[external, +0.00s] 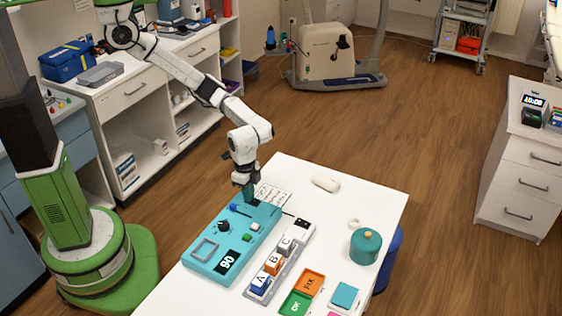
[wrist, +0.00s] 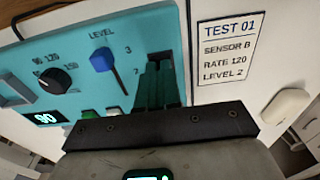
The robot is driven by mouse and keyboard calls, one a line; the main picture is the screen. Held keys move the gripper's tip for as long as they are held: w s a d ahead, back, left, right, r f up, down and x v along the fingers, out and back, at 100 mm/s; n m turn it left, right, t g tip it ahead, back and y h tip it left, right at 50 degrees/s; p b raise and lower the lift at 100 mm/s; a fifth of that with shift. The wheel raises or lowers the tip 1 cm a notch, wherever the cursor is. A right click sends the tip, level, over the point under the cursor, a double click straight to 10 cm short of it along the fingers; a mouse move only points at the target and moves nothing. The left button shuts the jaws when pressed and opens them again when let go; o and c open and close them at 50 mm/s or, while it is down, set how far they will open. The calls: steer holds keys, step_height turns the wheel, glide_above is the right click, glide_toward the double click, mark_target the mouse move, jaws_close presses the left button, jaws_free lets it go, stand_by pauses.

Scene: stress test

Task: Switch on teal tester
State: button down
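The teal tester (external: 208,262) lies on the white table, with a dark display (external: 228,261) showing 90. In the wrist view its panel (wrist: 60,22) has a black rate knob (wrist: 55,81), a blue level slider (wrist: 103,60) and a green button (wrist: 88,114). My gripper (external: 250,197) points down at the tester's far end. In the wrist view its dark green fingers (wrist: 158,72) are close together and look shut, over the panel right of the slider. They hide what lies beneath; I cannot tell whether they touch it.
A card (wrist: 228,52) beside the tester reads TEST 01, SENSOR B, RATE 120, LEVEL 2. Blocks A, B (external: 273,264) and C stand in a grey rack. Orange and green OK (external: 296,302) trays, a teal round pot (external: 365,246) and a whitish rounded object (external: 326,183) share the table.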

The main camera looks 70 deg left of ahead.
steer(key=shift+w+d+f, duration=0.15)
steer(key=shift+w+f, duration=0.25)
steer(key=shift+w, duration=0.05)
steer(key=shift+s+d+r+p, duration=0.25)
steer(key=shift+r+p, duration=0.25)
steer(key=shift+p, duration=0.15)
steer(key=r+p, duration=0.2)
steer(key=a+r+p, duration=0.1)
steer(key=r+p, duration=0.1)
steer(key=shift+s+p, duration=0.2)
steer(key=shift+p, duration=0.15)
step_height(320, 180, up, 10)
steer(key=b, duration=0.2)
steer(key=shift+s+a, duration=0.15)
steer(key=shift+s, duration=0.05)
steer(key=shift+s+f, duration=0.1)
steer(key=shift+f, duration=0.05)
